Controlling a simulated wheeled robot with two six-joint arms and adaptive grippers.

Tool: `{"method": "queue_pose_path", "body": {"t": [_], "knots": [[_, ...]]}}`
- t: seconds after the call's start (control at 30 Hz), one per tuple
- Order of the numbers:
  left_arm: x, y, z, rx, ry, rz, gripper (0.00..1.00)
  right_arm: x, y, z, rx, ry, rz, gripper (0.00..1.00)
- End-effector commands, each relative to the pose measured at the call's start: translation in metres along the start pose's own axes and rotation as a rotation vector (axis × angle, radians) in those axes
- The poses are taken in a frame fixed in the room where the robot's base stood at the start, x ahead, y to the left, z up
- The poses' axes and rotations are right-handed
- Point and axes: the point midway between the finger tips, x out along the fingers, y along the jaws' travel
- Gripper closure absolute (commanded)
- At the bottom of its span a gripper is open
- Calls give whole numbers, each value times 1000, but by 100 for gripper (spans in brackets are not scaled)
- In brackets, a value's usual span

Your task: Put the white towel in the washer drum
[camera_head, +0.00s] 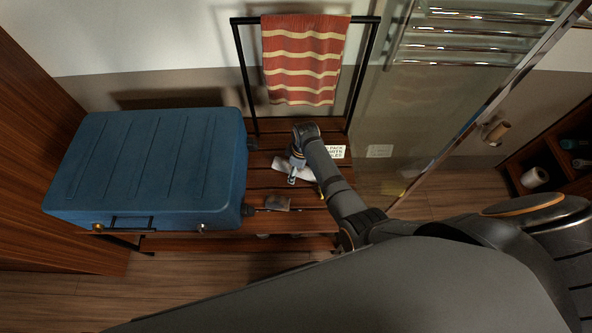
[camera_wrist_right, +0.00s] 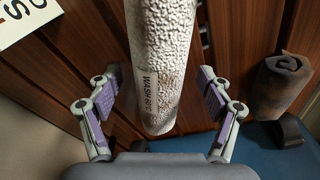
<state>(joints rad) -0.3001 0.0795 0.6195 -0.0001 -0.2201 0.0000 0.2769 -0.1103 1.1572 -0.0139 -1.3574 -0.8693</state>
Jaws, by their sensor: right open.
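The white towel (camera_wrist_right: 160,45) is a rough-textured roll with a tag reading "WASH 60°C". It lies on the slatted wooden bench and also shows, partly hidden by my gripper, in the head view (camera_head: 279,164). My right gripper (camera_wrist_right: 160,80) is open, with one finger on each side of the towel's near end and a visible gap on both sides. In the head view my right gripper (camera_head: 293,176) points down at the bench beside the rack. My left gripper and the washer drum are not in view.
A blue suitcase (camera_head: 150,160) fills the bench's left part. A small dark grey roll (camera_wrist_right: 278,85) lies near the towel. A lettered white card (camera_head: 332,152) stands right of the gripper. A red striped towel (camera_head: 304,55) hangs behind; a glass panel (camera_head: 440,110) stands right.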

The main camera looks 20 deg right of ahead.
Motion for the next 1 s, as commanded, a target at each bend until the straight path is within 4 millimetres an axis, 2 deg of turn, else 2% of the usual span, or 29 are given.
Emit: {"method": "queue_pose_path", "body": {"t": [0.03, 0.07, 0.5, 0.67, 0.73, 1.0], "knots": [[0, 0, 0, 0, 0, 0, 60, 0, 0, 0, 0, 0, 0, 25], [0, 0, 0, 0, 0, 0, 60, 0, 0, 0, 0, 0, 0, 29], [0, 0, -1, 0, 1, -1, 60, 0, 0, 0, 0, 0, 0, 87], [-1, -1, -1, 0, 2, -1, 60, -2, 0, 0, 0, 0, 0, 87], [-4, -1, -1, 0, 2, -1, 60, -9, 0, -1, 0, 1, 1, 87], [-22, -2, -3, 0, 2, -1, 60, -69, 1, -9, 0, 2, 3, 87]]}}
